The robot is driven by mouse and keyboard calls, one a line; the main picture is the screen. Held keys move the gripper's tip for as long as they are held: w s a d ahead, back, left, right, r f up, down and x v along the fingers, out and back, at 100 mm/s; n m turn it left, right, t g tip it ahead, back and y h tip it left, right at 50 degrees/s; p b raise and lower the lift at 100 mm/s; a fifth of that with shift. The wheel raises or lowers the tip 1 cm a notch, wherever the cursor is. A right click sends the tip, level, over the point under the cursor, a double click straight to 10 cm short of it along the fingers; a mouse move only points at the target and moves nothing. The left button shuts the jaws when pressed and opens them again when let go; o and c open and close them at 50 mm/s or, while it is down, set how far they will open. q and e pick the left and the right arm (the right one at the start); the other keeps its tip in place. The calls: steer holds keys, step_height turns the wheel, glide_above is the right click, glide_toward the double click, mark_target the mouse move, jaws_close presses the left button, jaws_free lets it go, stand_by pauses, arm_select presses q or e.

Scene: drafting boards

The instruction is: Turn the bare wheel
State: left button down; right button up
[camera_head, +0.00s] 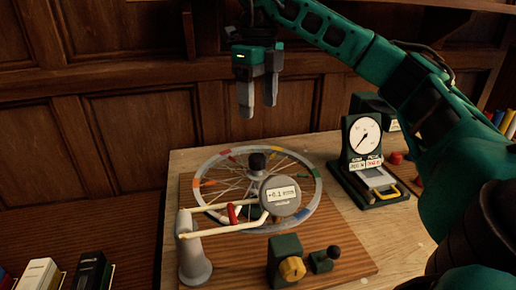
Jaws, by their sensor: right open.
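The bare wheel (214,171) lies flat on a wooden board on the table. It has a grey rim with coloured marks, thin spokes and a dark hub (257,161). A white forked arm on a grey post (194,262) reaches over its near side, with a red piece and a round digital gauge (280,195). The gauge hides part of the rim and spokes. My right gripper (259,110) is open and empty, pointing down above the wheel's far side, apart from it. My left gripper is not in view.
A dark block with a yellow knob (291,268) and a small lever block (323,259) stand at the front. Books (90,272) stand at the lower left.

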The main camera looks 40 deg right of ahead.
mark_target(258, 157)
step_height(258, 157, down, 12)
steer(key=shift+s+r+b, duration=0.1)
steer(key=shift+b, duration=0.6)
steer(key=shift+f, duration=0.45)
steer(key=c, duration=1.2)
jaws_close()
